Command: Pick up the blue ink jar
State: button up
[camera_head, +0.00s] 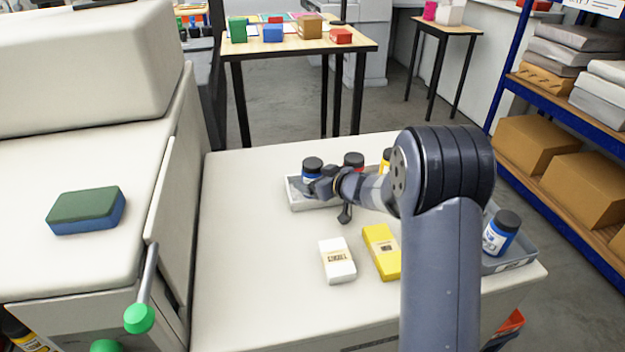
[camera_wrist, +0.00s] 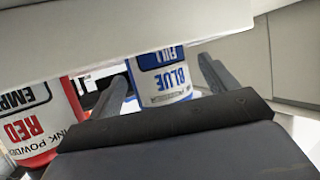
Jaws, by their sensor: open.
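The blue ink jar (camera_head: 312,169) has a black lid and stands at the left end of a shallow light-grey tray (camera_head: 298,201). In the wrist view its blue and white label (camera_wrist: 161,75) reads BLUE and FULL. My gripper (camera_head: 327,188) is open, just in front of the jar and low by the tray. In the wrist view the jar shows between the two fingers of my gripper (camera_wrist: 163,80); I cannot tell whether they touch it. The jar's lower part is partly hidden by my gripper in the head view.
A red jar (camera_head: 353,160), marked RED in the wrist view (camera_wrist: 40,125), stands close beside the blue one. A yellow jar (camera_head: 386,157) is partly behind my arm. White (camera_head: 337,261) and yellow (camera_head: 381,252) boxes lie in front. Another blue-labelled jar (camera_head: 501,232) stands in the right tray.

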jog(key=shift+w+a+f, duration=0.15)
jog(key=shift+w+a, duration=0.15)
jog(key=shift+c, duration=0.2)
jog(key=c, duration=1.2)
jog(key=shift+c, duration=0.3)
